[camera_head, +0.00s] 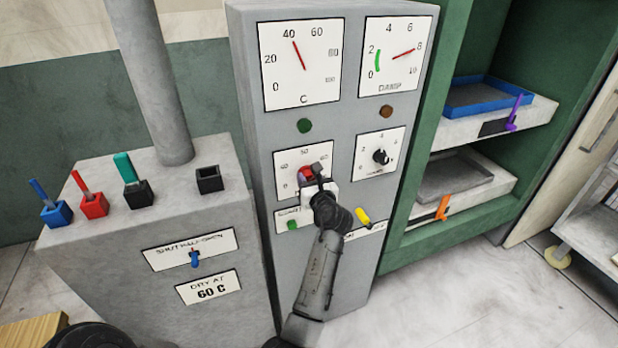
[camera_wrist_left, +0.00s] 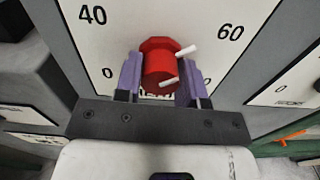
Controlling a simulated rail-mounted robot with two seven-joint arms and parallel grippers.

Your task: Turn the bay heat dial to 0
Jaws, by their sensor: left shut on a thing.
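The heat dial is a red knob (camera_head: 304,174) on a white scale plate low on the grey cabinet; it also shows in the left wrist view (camera_wrist_left: 158,62). The scale reads 40, 50 and 60 along its top in the head view; other figures are partly hidden. In the left wrist view a white pointer on the knob points to the upper right, toward the 60 side. My left gripper (camera_head: 313,182) is shut on the knob, with a purple finger on each side of it (camera_wrist_left: 161,78). My right gripper is not in view.
Above are a C gauge (camera_head: 301,64), needle just past 40, and a DAMP gauge (camera_head: 393,60), needle near 8. A black dial (camera_head: 381,156) sits to the right. A console with coloured levers (camera_head: 89,195) stands left. Green shelves with a blue tray (camera_head: 487,97) are right.

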